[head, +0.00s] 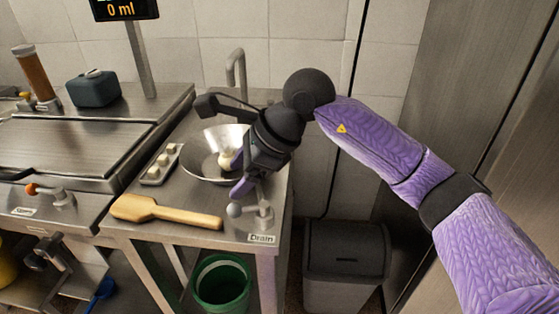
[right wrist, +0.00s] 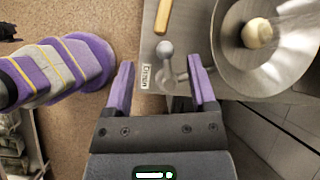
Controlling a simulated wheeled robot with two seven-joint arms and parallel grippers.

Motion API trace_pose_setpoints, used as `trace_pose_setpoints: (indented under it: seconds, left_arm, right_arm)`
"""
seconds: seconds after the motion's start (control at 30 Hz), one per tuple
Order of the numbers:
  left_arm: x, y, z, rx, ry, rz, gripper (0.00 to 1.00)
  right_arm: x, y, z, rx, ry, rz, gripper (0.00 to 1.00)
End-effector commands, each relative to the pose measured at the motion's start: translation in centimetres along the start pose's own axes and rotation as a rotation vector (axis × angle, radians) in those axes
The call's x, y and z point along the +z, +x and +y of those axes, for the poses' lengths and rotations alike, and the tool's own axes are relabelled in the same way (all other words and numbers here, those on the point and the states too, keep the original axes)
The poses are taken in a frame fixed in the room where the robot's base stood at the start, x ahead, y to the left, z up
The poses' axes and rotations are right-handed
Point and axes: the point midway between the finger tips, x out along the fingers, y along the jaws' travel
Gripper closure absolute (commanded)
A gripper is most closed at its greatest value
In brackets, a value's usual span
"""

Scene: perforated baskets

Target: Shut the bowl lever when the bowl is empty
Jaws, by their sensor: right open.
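The metal bowl (head: 200,170) is set in the steel counter; no liquid shows in it. A pale round knob-like thing (head: 226,161) sits inside, also seen in the right wrist view (right wrist: 257,33). The drain lever (head: 262,212), with a grey ball end, stands at the counter's front right corner by a "Drain" label. It also shows in the right wrist view (right wrist: 166,50). My right gripper (head: 241,188) is open beside the bowl, just above the lever. In the wrist view (right wrist: 160,72) the lever lies between its spread fingers; I cannot tell whether they touch. My left gripper is out of view.
A display (head: 122,10) reads 0 ml. A wooden paddle (head: 165,212) lies left of the lever, and a small tray (head: 160,165) with pale pieces lies left of the bowl. A tap (head: 236,70) stands behind. A green bucket (head: 222,284) is below the counter.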

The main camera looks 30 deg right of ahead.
Motion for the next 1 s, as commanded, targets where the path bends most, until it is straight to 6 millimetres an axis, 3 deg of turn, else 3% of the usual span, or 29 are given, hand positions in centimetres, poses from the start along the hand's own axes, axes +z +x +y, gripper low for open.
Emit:
trace_pose_setpoints:
  seconds: [0.1, 0.2, 0.4, 0.53, 0.67, 0.9, 1.0]
  left_arm:
    - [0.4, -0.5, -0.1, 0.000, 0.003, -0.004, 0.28]
    - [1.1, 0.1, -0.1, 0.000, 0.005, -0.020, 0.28]
    - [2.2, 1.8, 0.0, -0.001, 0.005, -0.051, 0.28]
    - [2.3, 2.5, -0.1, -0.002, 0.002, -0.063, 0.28]
    - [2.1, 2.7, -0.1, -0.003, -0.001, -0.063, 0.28]
    - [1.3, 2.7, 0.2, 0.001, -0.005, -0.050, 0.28]
    - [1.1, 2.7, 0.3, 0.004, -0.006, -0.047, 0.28]
  right_arm:
    - [-2.8, -1.3, 0.0, 0.010, -0.030, 0.179, 0.28]
    - [-3.7, 0.0, 0.1, 0.018, -0.032, 0.206, 0.28]
    - [-4.7, 5.1, 0.3, 0.021, -0.029, 0.202, 0.28]
    - [-5.1, 7.4, 0.3, 0.020, -0.029, 0.200, 0.28]
    - [-5.2, 8.4, 0.3, 0.017, -0.029, 0.199, 0.28]
    - [-5.1, 8.4, 0.2, 0.016, -0.029, 0.198, 0.28]
    - [-5.1, 8.4, 0.2, 0.016, -0.029, 0.198, 0.47]
